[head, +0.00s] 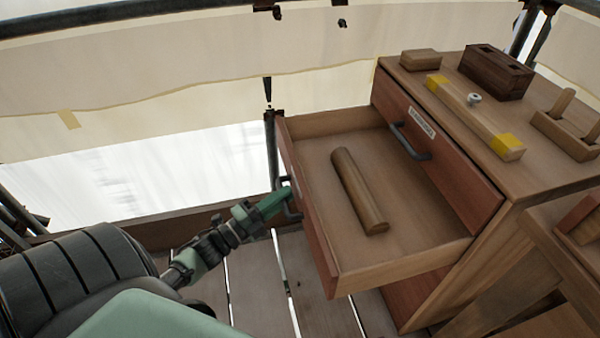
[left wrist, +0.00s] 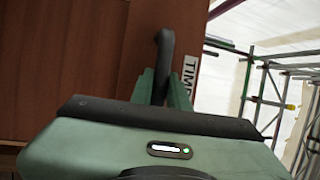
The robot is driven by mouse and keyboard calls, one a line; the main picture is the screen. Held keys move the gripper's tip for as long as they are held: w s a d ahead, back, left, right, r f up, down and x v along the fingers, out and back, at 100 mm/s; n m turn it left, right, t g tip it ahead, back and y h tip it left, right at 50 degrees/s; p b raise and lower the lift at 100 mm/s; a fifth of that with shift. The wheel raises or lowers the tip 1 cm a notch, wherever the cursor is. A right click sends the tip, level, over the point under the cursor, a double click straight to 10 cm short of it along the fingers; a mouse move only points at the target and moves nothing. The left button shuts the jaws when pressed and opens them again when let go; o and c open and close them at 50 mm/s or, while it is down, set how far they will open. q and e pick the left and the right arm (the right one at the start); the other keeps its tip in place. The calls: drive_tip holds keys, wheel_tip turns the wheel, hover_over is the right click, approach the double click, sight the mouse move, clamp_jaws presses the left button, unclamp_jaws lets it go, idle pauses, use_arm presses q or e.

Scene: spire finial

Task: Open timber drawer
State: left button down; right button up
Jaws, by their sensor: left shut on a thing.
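The timber drawer (head: 310,230) stands pulled well out of the wooden cabinet (head: 470,215) in the head view. A brown wooden length with a rounded top (head: 358,190) lies inside it. My left gripper (head: 284,199) is shut on the drawer's dark handle (head: 291,212) at the drawer front. In the left wrist view the gripper's green fingers (left wrist: 164,88) close around the dark handle (left wrist: 165,50), against the reddish-brown front (left wrist: 70,60). A label reading "TIM" (left wrist: 190,70) shows beside it, partly hidden by a finger. My right gripper is not in view.
Another drawer front with a dark handle (head: 408,142) is closed above. On the cabinet top are a yellow-ended wooden bar (head: 470,112), a dark block (head: 496,72), a small block (head: 420,60) and a slotted holder (head: 568,133). Planks with gaps form the floor (head: 255,270).

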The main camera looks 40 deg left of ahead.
use_arm(q)
drive_tip(key=shift+s+a, duration=0.35)
drive_tip(key=shift+s, duration=0.15)
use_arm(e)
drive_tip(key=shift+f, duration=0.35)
use_arm(q)
drive_tip(key=c, duration=1.4)
unclamp_jaws()
drive_tip(key=shift+o, duration=0.2)
drive_tip(key=shift+s, duration=0.1)
drive_tip(key=v, duration=0.7)
drive_tip(key=shift+s, duration=0.3)
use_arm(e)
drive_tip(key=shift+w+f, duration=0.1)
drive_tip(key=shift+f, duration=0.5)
use_arm(q)
drive_tip(key=shift+a+f, duration=0.1)
